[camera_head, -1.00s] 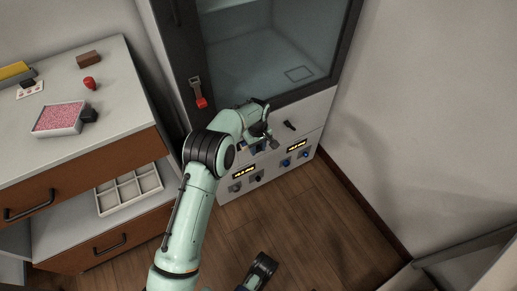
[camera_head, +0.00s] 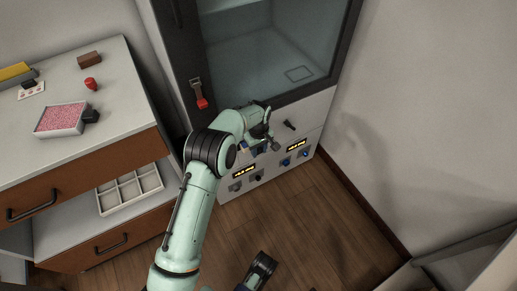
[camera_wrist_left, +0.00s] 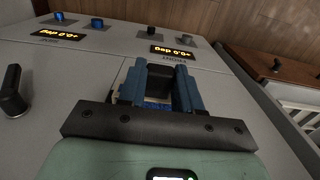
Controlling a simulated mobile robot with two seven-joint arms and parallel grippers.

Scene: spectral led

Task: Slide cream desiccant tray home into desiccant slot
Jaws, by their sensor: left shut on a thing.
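My left gripper (camera_head: 262,147) is at the lower front panel of the cabinet, below the glass door. In the left wrist view its blue fingers (camera_wrist_left: 160,88) are shut on a black handle (camera_wrist_left: 160,78), apparently the desiccant tray's. A strip of blue shows just below the handle, between the fingers.
The panel (camera_head: 307,120) carries a black handle (camera_head: 289,125), knobs and two lit displays (camera_head: 244,171). A red-tipped latch (camera_head: 200,96) hangs on the door frame. On the left counter stands a tray of pink granules (camera_head: 60,119). An open drawer holds a white divided tray (camera_head: 130,189).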

